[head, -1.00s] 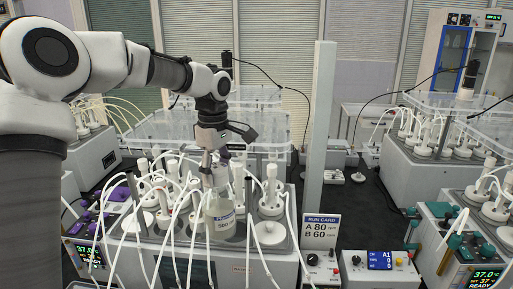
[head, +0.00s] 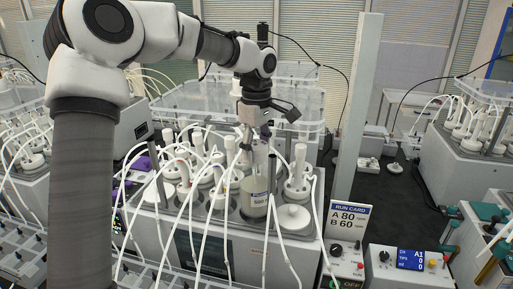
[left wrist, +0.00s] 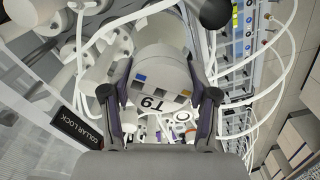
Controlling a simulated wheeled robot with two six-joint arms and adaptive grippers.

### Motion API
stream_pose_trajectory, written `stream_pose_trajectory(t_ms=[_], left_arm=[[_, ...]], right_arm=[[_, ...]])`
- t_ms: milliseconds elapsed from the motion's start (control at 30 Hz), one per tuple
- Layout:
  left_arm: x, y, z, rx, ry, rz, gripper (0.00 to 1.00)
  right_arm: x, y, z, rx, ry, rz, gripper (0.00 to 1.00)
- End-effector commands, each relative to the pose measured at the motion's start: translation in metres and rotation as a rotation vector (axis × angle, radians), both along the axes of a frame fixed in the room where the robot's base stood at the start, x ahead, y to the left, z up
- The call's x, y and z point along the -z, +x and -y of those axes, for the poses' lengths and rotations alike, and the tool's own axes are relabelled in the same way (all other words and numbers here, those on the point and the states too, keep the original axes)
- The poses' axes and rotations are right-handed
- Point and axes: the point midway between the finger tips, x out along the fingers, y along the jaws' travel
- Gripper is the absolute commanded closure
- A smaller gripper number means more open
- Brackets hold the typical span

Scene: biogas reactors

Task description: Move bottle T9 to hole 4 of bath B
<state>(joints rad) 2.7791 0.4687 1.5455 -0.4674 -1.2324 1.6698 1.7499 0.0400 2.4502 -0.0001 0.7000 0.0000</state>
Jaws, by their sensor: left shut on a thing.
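Bottle T9 (head: 256,197) is a clear bottle with a white label and pale contents. The bottle stands upright at the front of the central bath (head: 250,245), among other bottles and white tubes. I cannot tell whether its base is in a hole or just above. Hole numbers and bath letter are not readable. My right gripper is not in view.
A white hole cover (head: 293,219) lies right of the bottle. White stirrer bottles (head: 298,175) and looping tubes crowd the bath. A grey post (head: 357,110), the run card (head: 347,220) and a control box (head: 410,262) stand to the right. A clear hood (head: 290,100) is behind.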

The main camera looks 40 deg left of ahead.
Motion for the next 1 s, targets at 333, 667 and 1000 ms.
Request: stream_pose_trajectory(t_ms=[333, 667, 1000], left_arm=[[0.028, 0.0, 0.0, 0.0, 0.0, 0.002, 1.0], [0.053, 0.0, 0.0, 0.0, 0.0, 0.001, 1.0], [0.079, 0.0, 0.0, 0.0, 0.001, 0.001, 1.0]], right_arm=[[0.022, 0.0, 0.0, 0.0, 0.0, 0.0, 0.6], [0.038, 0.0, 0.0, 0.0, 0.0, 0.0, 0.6], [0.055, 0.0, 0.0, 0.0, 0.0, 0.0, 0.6]])
